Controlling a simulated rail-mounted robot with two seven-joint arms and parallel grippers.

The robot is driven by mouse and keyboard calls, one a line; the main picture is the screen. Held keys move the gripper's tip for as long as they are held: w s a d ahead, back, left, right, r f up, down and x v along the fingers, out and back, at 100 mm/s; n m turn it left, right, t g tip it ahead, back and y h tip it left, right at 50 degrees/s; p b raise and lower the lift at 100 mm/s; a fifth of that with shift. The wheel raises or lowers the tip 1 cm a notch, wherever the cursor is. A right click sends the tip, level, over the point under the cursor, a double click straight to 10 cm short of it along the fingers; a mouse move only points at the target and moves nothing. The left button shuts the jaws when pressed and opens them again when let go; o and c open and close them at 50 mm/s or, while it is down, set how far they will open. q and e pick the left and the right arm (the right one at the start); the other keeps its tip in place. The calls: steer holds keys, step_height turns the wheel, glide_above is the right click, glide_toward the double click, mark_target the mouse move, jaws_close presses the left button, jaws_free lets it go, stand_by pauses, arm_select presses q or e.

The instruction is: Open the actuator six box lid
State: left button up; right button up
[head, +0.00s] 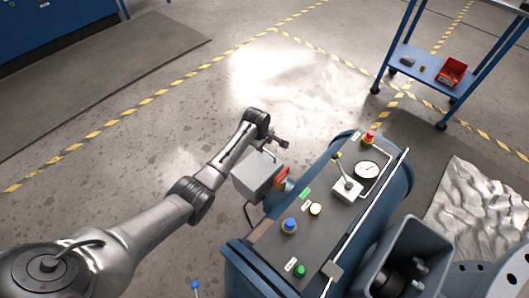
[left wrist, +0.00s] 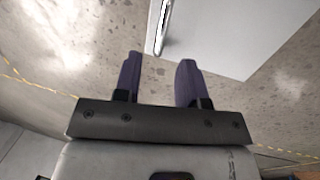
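A light grey box (head: 256,174), likely the actuator box, is at the left side of the blue-sided console (head: 325,205), with a red part (head: 282,182) at its right. My left gripper (head: 276,146) is just beyond the box's far top edge. In the left wrist view my left gripper (left wrist: 160,62) has its two dark purple fingers apart, with nothing between them. A pale flat panel (left wrist: 232,32) with a shiny strip along its left edge lies past the fingertips. I cannot tell whether the fingers touch the box. My right gripper is not in view.
The console top carries a blue button (head: 289,225), a green button (head: 300,271), a red button (head: 369,137), a gauge (head: 367,170) and a lever (head: 343,173). A blue cart (head: 430,64) stands at the back right. The floor (head: 150,130) left of the box is clear.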

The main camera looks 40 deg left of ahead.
mark_target(265, 149)
arm_select(q)
steer(key=shift+w+f+b, duration=0.2)
steer(key=shift+f+b, duration=0.3)
steer(key=shift+f, duration=0.45)
steer(key=shift+w+f+b, duration=0.2)
steer(key=shift+f+b, duration=0.25)
steer(key=shift+f, duration=0.45)
jaws_close()
